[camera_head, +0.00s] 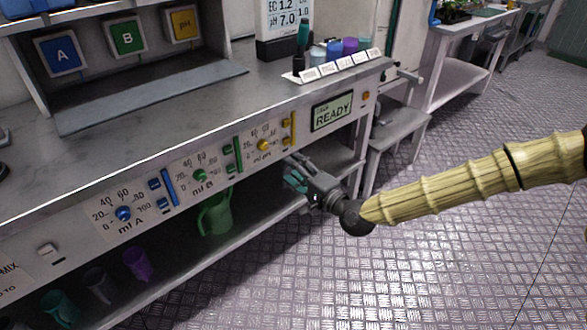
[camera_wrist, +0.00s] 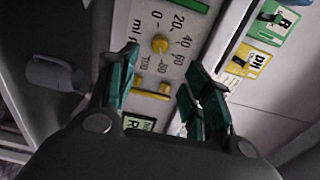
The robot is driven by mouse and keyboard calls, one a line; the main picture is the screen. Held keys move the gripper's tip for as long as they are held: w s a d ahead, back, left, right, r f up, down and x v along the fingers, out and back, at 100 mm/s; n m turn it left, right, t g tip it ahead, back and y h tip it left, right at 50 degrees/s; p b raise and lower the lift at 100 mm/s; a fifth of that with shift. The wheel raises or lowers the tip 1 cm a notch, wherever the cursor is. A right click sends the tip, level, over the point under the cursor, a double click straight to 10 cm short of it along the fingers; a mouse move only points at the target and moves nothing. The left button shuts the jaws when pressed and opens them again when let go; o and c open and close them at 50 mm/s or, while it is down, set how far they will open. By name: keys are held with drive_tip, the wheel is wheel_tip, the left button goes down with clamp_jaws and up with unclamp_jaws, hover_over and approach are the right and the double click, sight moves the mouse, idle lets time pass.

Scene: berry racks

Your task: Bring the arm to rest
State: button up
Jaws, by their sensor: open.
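My gripper (camera_head: 292,178) is at the end of my outstretched arm, in front of the dosing bench's front panel, below the yellow dial (camera_head: 264,145). Its teal-padded fingers also show in the wrist view (camera_wrist: 155,95), spread apart with nothing between them. Behind them in that view are the panel's yellow knob (camera_wrist: 160,43) and a yellow bar handle (camera_wrist: 152,90). I cannot tell in the pictures whether the fingers touch the panel.
The bench panel also holds blue and green dials (camera_head: 200,176) and a READY screen (camera_head: 332,112). A green jug (camera_head: 215,213) and several cups stand on the lower shelf. A grey stool (camera_head: 400,130) stands to the right. The metal floor (camera_head: 430,260) is open.

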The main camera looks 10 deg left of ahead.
drive_tip(key=s+d+f+n+g+h, duration=0.1)
drive_tip(key=s+d+f+g+h, duration=0.1)
drive_tip(key=s+f, duration=0.55)
drive_tip(key=s+d+f+n+g+h, duration=0.15)
drive_tip(key=s+f, duration=0.35)
drive_tip(key=f, duration=0.6)
drive_tip(key=s+d+f+n+g+h, duration=0.2)
drive_tip(key=s+d+f+g+h, duration=0.25)
drive_tip(key=s+d+f, duration=0.95)
drive_tip(key=s+d+f+n+g+h, duration=0.25)
drive_tip(key=s+d+h, duration=0.35)
drive_tip(key=s+d, duration=1.1)
wheel_tip(320, 180, up, 18)
drive_tip(key=w+d+p, duration=0.1)
drive_tip(key=w+p, duration=0.1)
drive_tip(key=p, duration=1.5)
drive_tip(key=shift+w, duration=0.3)
drive_tip(key=shift+d+g, duration=0.1)
drive_tip(key=shift+g, duration=0.15)
drive_tip(key=shift+c, duration=0.3)
